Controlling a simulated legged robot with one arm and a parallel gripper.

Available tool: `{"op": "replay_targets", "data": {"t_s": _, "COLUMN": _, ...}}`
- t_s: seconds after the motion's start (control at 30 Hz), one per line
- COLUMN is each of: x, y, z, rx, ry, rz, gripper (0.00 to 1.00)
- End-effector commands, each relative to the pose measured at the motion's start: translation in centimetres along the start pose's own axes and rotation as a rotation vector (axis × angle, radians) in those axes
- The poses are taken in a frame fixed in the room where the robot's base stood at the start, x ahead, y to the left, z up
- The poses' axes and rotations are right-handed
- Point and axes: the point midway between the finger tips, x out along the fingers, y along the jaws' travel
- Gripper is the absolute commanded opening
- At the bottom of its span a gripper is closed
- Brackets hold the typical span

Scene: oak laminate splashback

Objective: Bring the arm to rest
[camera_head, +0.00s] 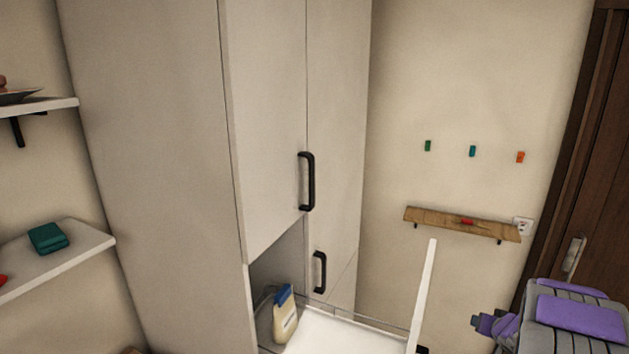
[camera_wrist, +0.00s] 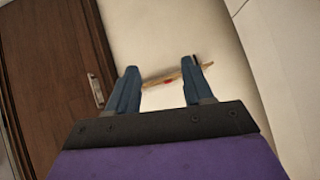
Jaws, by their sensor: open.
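My gripper (camera_wrist: 160,67) shows in the wrist view with its two blue fingers spread apart. Nothing is held between them; the wall and a small wooden shelf show in the gap, some distance beyond. In the head view my purple and grey arm (camera_head: 580,316) is at the lower right, in front of the dark door.
A tall grey cabinet (camera_head: 160,150) with black handles stands at left centre. An open white drawer or panel (camera_head: 335,335) juts out below, beside a beige bottle with a blue top (camera_head: 284,315). A wooden wall shelf (camera_head: 440,219), a brown door (camera_head: 600,180) and white shelves (camera_head: 60,262) flank it.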

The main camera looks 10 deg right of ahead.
Motion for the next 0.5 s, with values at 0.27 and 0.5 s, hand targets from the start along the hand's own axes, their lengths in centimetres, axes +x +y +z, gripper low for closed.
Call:
{"op": "replay_targets", "data": {"t_s": 0.27, "x": -7.7, "y": -4.9, "z": -1.2, "rx": -0.141, "ry": -0.068, "rz": 0.238, "gripper": 0.51}}
{"op": "replay_targets", "data": {"t_s": 0.5, "x": -15.8, "y": -9.4, "z": 3.0, "rx": -0.218, "ry": -0.242, "rz": 0.336, "gripper": 0.51}}
